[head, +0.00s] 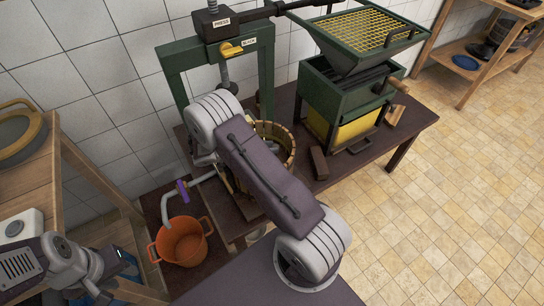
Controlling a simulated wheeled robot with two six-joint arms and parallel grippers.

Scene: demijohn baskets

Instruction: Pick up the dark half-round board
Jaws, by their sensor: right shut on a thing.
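I cannot make out a dark half-round board; my large right arm covers the middle of the head view. Behind that arm is a slatted wooden basket (289,145) under the green press frame (175,78), with only its right rim and side showing. My right gripper is hidden behind its own arm, so its fingers and anything in them do not show. My left gripper (98,290) is low at the left edge, well apart from the press. Its fingers are small and dark, and their opening is unclear.
An orange bucket (182,243) stands below a pale spout with a purple handle (182,190). A green crusher with a yellow grid (372,28) stands on the dark table (412,118). A brown block (319,163) lies before it.

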